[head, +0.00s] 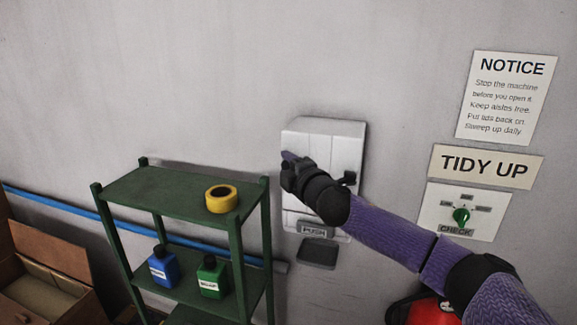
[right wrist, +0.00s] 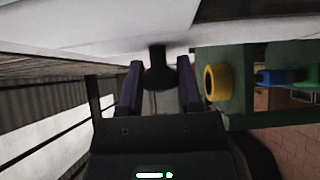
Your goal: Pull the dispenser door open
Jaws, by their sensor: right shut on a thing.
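The white dispenser (head: 325,130) hangs on the grey wall, with a PUSH plate (head: 314,230) at its lower end. My right gripper (head: 289,157) is at the left part of its front, and my arm covers much of the door. In the right wrist view, a dark knob (right wrist: 158,72) on the white dispenser surface (right wrist: 110,35) stands between the two fingers of my right gripper (right wrist: 160,88); the gripper is shut on it. Whether the door stands ajar is hard to tell behind my arm. My left gripper is out of view.
A green shelf (head: 150,190) stands left of the dispenser, with yellow tape (head: 221,198), a blue bottle (head: 163,266) and a green bottle (head: 211,276). A cardboard box (head: 50,265) is far left. A dial panel (head: 440,205) and signs are on the right.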

